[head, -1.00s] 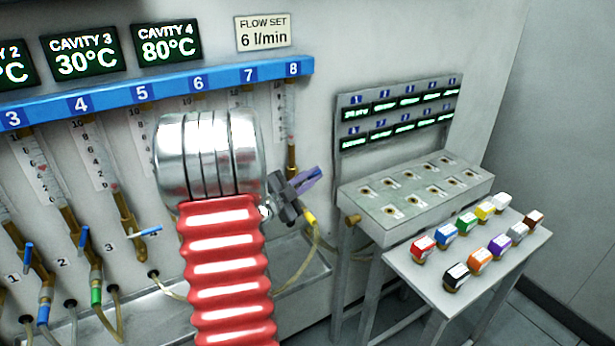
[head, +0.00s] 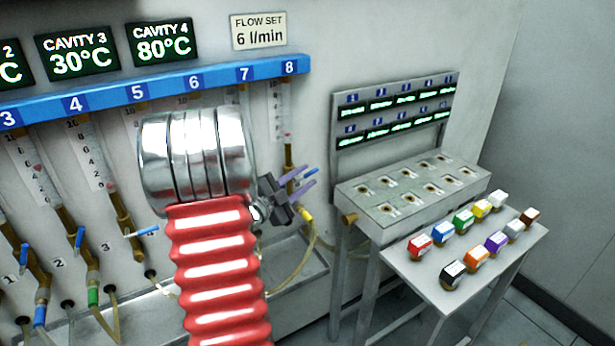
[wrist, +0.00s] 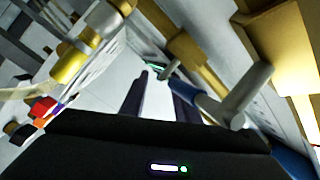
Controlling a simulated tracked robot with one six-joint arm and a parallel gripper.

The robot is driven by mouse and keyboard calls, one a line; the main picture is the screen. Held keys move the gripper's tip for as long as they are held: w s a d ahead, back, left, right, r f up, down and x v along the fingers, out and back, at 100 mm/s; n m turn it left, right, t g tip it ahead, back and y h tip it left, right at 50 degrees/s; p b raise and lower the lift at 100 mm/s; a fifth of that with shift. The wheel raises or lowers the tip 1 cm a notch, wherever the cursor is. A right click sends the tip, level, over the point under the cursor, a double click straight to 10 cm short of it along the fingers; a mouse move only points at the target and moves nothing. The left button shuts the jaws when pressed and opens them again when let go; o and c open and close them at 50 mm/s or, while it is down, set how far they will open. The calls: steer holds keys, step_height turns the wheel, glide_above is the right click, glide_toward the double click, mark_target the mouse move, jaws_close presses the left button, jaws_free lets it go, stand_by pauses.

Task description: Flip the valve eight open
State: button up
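The number 8 label (head: 289,67) is at the right end of the blue rail. Below it a brass pipe (head: 289,155) runs down, and a blue lever tip (head: 312,173) shows beside my gripper, apparently valve eight's handle. My gripper (head: 300,181) is open, its two purple fingers apart, close to this lever. In the wrist view my gripper's fingers (wrist: 160,98) are spread with nothing clearly between them. A blue-sleeved lever (wrist: 206,106) lies beside the right finger, and I cannot tell which valve it belongs to. The valve body is mostly hidden.
My arm hides the area under labels 5 to 7. A yellow-ended hose (head: 306,214) hangs below my gripper over a metal trough (head: 285,262). To the right stand a socket panel (head: 410,190) and a small table (head: 470,272) with several coloured blocks.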

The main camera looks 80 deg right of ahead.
steer(key=v, duration=1.1)
steer(key=shift+w+a, duration=0.2)
steer(key=shift+a, duration=0.2)
steer(key=shift+f, duration=0.1)
